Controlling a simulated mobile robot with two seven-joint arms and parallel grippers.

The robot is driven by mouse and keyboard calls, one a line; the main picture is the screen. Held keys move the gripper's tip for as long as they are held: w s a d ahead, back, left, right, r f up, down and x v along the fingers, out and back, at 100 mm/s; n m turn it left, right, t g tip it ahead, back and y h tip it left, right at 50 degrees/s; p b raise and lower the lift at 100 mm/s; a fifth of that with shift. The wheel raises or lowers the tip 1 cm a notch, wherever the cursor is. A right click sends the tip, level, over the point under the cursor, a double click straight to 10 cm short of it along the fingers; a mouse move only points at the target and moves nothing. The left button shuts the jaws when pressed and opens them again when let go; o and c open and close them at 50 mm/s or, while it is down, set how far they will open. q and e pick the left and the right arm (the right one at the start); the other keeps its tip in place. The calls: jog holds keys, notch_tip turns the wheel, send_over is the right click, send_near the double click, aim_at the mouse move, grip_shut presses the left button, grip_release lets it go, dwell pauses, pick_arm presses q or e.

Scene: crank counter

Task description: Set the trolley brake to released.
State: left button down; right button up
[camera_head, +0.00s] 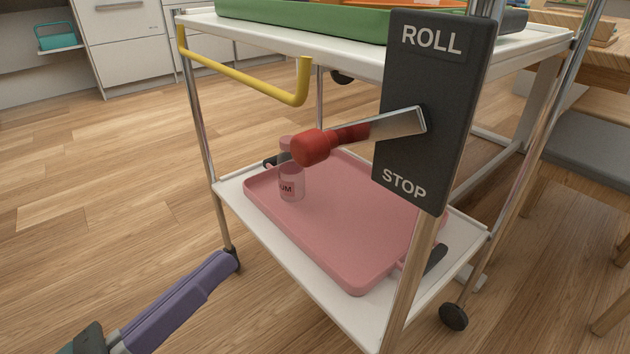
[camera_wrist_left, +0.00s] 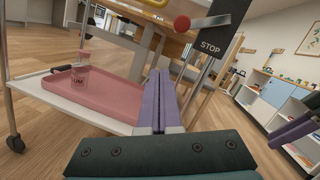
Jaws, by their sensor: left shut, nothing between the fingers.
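The trolley brake is a dark plate (camera_head: 432,100) on the trolley's front post, marked ROLL at the top and STOP at the bottom. Its metal lever (camera_head: 390,125) points left and slightly down, between the two words, ending in a red knob (camera_head: 312,147). The knob also shows in the left wrist view (camera_wrist_left: 182,23). My left gripper (camera_head: 232,260) has purple fingers, shut and empty, low at the left, well below and apart from the knob. Purple fingers at the right edge of the left wrist view seem to be my right gripper (camera_wrist_left: 296,130); its opening is unclear.
The trolley's lower shelf (camera_head: 300,285) holds a pink tray (camera_head: 345,215) with a labelled jar (camera_head: 291,183). A yellow handle bar (camera_head: 250,80) sticks out from the upper shelf (camera_head: 290,40), left of the knob. Open floor lies to the left.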

pick_arm(q)
jog(key=s+m+h, duration=0.1)
jog(key=s+d+f+m+h+b, duration=0.1)
jog(key=m, duration=0.1)
jog(key=shift+f+m+g+h, duration=0.3)
jog(key=shift+g, duration=0.1)
pick_arm(e)
notch_tip(320, 180, down, 2)
jog(key=shift+f, duration=0.1)
pick_arm(q)
send_near(350, 138)
jog(key=w+d+f, duration=0.2)
jog(key=w, duration=0.3)
jog(key=shift+s+a, duration=0.15)
jog(key=shift+s, duration=0.05)
pick_arm(e)
jog(key=shift+r, duration=0.25)
